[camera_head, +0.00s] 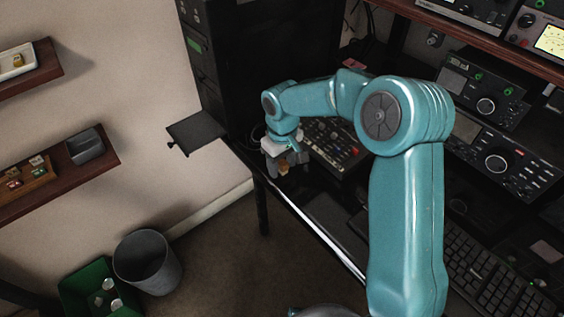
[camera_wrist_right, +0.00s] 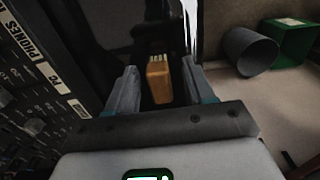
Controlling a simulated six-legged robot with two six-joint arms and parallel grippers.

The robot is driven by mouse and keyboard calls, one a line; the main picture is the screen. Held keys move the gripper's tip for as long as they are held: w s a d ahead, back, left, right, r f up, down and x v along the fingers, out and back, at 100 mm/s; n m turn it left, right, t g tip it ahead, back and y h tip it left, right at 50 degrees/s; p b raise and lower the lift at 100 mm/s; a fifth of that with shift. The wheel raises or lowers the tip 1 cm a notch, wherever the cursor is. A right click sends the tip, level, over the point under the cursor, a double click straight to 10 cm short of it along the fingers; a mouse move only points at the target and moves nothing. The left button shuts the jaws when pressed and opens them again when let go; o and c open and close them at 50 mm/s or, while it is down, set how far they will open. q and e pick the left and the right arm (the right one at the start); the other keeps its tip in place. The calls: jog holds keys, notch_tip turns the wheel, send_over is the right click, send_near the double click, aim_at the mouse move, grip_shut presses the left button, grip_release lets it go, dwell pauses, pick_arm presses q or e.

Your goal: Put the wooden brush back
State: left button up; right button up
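The wooden brush (camera_wrist_right: 158,82) is a small orange-brown block with pale bristles at its far end in the right wrist view. It lies between the two fingers of my right gripper (camera_wrist_right: 159,75), with a dark gap on each side. Whether the brush touches the desk is hard to tell. My left gripper is not in view.
A knobbed panel (camera_head: 330,140) stands close right of the gripper. A small dark shelf (camera_head: 196,132) juts out at left. A grey bin (camera_head: 146,262) and green crate (camera_head: 75,288) stand on the floor. A keyboard (camera_head: 490,275) lies at right.

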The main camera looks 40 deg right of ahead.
aim_at(282, 162)
jog(key=shift+r, duration=0.5)
notch_tip(282, 162, up, 11)
jog(key=p, duration=0.2)
jog(key=shift+r, duration=0.2)
jog(key=shift+s, duration=0.1)
